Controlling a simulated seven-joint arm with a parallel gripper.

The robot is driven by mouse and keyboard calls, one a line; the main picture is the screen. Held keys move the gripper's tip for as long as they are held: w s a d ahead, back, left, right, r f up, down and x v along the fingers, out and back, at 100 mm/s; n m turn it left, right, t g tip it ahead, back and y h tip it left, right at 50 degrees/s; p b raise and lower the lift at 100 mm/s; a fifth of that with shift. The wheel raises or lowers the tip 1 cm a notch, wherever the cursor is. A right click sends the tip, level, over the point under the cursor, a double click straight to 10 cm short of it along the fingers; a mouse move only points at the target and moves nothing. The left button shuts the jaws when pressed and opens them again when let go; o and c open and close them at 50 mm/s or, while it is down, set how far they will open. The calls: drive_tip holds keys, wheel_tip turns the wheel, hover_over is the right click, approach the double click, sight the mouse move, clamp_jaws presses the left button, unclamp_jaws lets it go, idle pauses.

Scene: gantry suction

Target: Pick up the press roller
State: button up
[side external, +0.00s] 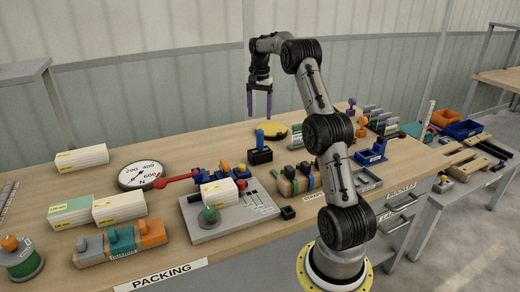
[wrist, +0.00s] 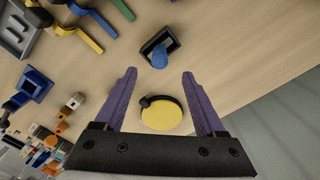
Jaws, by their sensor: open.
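My gripper (side external: 259,117) is open and empty, with its two purple fingers pointing down above the far part of the bench. In the wrist view my gripper (wrist: 159,73) shows its fingers spread apart. A blue upright piece (side external: 260,137) stands in a black square holder (side external: 260,156); it may be the press roller, but I cannot tell for sure. In the wrist view the blue piece (wrist: 159,57) lies just beyond the fingertips. A round yellow disc (side external: 268,131) with a black edge lies behind it; the disc (wrist: 161,116) shows between the fingers, below them.
A wooden bench (side external: 200,150) carries a round dial (side external: 141,174), a red-handled tool (side external: 176,180), a grey control panel (side external: 234,219) and wooden blocks with coloured tools (side external: 296,182). A blue holder (side external: 372,152) stands right. Bare wood lies left of the black holder.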

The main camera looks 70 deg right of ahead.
sight(260, 137)
wheel_tip(260, 137, down, 6)
drive_tip(key=shift+d+f, duration=0.15)
drive_tip(key=shift+f, duration=1.2)
drive_tip(key=shift+d+f, duration=0.1)
drive_tip(key=shift+f, duration=1.25)
drive_tip(key=shift+c, duration=0.2)
drive_tip(key=shift+r, duration=0.1)
clamp_jaws()
